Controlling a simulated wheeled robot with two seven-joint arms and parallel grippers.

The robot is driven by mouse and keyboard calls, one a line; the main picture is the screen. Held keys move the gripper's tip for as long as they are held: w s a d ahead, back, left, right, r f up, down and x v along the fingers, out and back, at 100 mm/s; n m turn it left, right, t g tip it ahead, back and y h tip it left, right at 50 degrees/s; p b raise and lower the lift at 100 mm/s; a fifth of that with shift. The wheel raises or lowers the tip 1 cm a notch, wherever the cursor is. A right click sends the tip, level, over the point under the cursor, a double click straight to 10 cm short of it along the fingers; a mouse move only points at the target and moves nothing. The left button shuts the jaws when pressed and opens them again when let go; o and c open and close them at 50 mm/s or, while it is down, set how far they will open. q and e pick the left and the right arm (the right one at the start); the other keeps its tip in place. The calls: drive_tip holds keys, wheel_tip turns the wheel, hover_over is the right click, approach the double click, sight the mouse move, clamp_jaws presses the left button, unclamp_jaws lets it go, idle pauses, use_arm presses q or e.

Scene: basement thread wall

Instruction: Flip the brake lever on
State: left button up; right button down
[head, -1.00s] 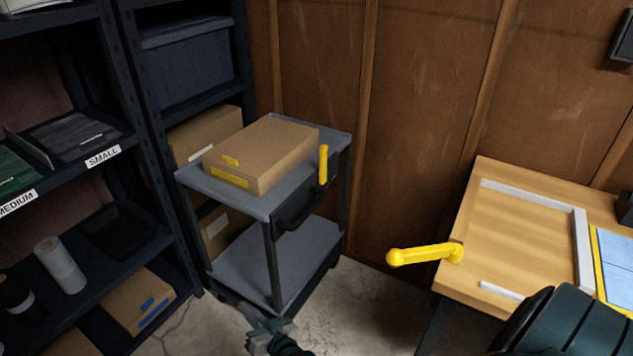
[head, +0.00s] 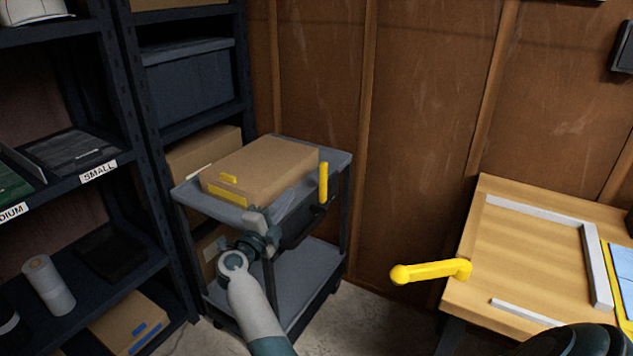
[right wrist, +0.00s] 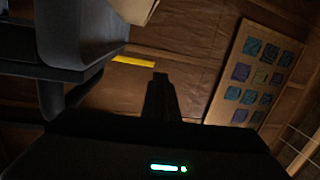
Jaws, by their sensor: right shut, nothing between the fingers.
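A yellow lever (head: 323,181) stands upright at the right side of the grey cart (head: 335,157). It also shows as a yellow bar in the right wrist view (right wrist: 133,61), left of the fingers. A second yellow lever (head: 430,271) sticks out sideways from the left edge of the wooden bench (head: 535,240). My left gripper is not in view.
A cardboard box (head: 270,165) lies on the cart's top. Dark shelving (head: 145,150) stands left. Floor shows between cart and bench. A board with coloured patches (right wrist: 257,75) is on the wall.

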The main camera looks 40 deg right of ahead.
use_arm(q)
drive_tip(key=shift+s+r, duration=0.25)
use_arm(e)
drive_tip(key=shift+s+d+f+m+g+y, duration=0.15)
drive_tip(key=shift+d+f+m+g, duration=0.1)
drive_tip(key=shift+m+g, duration=0.45)
drive_tip(key=shift+w+d+f+m+g+y, duration=0.15)
drive_tip(key=shift+d+f+m+g, duration=0.1)
drive_tip(key=shift+m+g, duration=0.4)
drive_tip(key=shift+d, duration=0.1)
approach(323, 172)
drive_tip(key=shift+n, duration=0.25)
drive_tip(key=x, duration=0.5)
drive_tip(key=shift+w+f, duration=0.1)
drive_tip(key=shift+w+d, duration=0.25)
drive_tip(key=shift+d, duration=0.35)
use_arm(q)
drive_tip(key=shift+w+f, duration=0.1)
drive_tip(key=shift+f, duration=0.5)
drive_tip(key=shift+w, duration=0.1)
